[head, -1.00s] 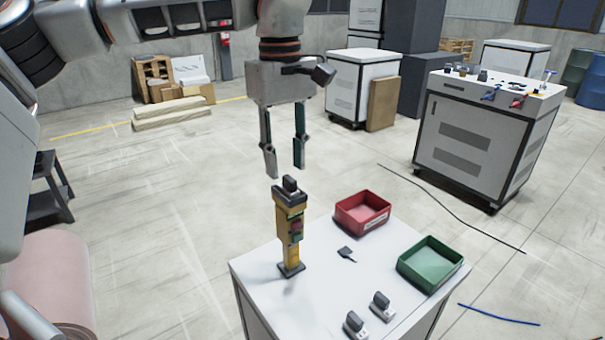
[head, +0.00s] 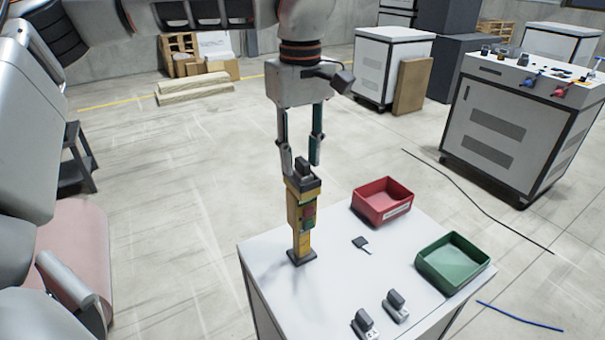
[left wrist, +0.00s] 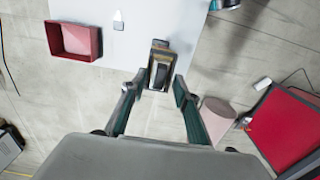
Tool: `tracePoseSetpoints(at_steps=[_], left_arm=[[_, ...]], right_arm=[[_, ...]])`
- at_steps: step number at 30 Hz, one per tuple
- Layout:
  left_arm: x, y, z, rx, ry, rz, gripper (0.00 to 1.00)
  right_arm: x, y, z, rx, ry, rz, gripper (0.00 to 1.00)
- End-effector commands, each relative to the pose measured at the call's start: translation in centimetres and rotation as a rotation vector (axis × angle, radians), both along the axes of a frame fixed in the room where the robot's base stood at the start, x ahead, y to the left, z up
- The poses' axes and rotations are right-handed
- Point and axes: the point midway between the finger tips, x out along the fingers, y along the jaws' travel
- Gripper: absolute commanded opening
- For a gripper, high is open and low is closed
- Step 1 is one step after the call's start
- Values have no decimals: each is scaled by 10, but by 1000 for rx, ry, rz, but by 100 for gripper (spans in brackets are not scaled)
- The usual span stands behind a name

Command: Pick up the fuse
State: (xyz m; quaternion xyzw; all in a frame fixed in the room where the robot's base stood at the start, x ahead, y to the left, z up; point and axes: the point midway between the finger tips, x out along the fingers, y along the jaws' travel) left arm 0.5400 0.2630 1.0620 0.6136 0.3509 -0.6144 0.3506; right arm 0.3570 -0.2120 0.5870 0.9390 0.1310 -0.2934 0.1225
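A dark grey fuse (head: 303,166) stands upright on top of a yellow tester-like stand (head: 302,198) near the left corner of the white table (head: 340,284). My left gripper (head: 302,159) points down above the stand, its fingers open on either side of the fuse's upper part. In the left wrist view, the fuse (left wrist: 160,76) lies between and slightly beyond the open fingertips (left wrist: 158,90); I see no clear contact. My right gripper is not in view.
A red bin (head: 382,203) and a green bin (head: 452,264) sit on the table's right side. A small dark piece (head: 361,244) lies mid-table. Two grey-and-white pieces (head: 396,306) (head: 365,323) stand near the front. A pinkish rounded object (head: 75,255) is at left.

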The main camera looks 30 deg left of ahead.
Motion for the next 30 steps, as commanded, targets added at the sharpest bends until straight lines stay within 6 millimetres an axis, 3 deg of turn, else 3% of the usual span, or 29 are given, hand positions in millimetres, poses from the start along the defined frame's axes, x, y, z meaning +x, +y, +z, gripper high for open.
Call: tracePoseSetpoints(at_steps=[8,11,12,23,30], left_arm=[[0,0,-6,0,-2,0,31],[0,0,-6,0,-2,0,5],[0,0,-6,0,-2,0,0],[0,0,-5,0,-1,0,0],[0,0,12,-1,-5,1,0]], right_arm=[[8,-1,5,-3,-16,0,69],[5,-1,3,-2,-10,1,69],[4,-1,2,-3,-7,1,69],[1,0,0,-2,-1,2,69],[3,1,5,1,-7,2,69]])
